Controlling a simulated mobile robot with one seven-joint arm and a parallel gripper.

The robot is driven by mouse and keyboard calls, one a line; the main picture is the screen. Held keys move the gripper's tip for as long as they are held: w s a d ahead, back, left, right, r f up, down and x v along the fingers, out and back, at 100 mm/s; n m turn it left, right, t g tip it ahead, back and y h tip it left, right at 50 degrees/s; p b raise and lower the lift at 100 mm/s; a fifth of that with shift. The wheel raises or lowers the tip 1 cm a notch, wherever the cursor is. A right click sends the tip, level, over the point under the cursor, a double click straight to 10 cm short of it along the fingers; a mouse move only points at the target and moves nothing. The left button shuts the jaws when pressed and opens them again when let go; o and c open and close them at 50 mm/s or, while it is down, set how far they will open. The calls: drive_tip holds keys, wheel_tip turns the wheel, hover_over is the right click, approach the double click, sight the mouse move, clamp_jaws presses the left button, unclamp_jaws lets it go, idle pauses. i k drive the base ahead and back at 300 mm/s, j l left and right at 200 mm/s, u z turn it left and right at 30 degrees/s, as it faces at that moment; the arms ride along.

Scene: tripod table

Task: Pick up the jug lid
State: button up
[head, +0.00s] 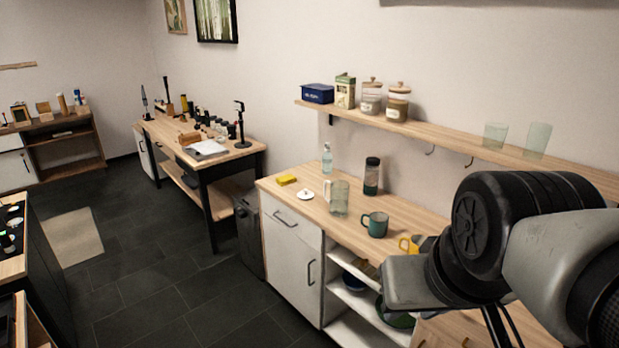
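A small white round lid (305,194) with a knob lies on the wooden counter, just left of a clear glass jug (339,198). I take it to be the jug lid; it is apart from the jug and nothing covers it. The jug stands upright with its handle to the left. My arm fills the lower right, over the right part of the counter. My gripper cannot be made out in this view.
On the counter (283,199) are a yellow sponge (286,180), a clear bottle (327,159), a dark tumbler (371,176), a green mug (375,225) and a yellow mug (408,244). A wall shelf (450,136) with jars hangs above. Open floor (150,290) lies left.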

sight(304, 195)
drive_tip(key=i+j+z, duration=0.1)
drive_tip(key=z, duration=0.5)
drive_tip(key=i+j+z, duration=0.45)
drive_tip(key=j, duration=0.15)
drive_tip(key=j+z, duration=0.25)
drive_tip(key=i+j, duration=0.1)
drive_tip(key=j, duration=0.3)
drive_tip(key=i+j+z, duration=0.15)
drive_tip(key=j, duration=0.65)
drive_tip(key=i+j, duration=0.1)
drive_tip(key=j, duration=0.3)
drive_tip(key=i+j, duration=0.1)
drive_tip(key=j, duration=0.3)
drive_tip(key=i+j, duration=0.15)
drive_tip(key=j, duration=0.25)
drive_tip(key=i+j+z, duration=0.1)
drive_tip(key=j, duration=0.3)
drive_tip(key=i+j, duration=0.1)
drive_tip(key=j, duration=0.3)
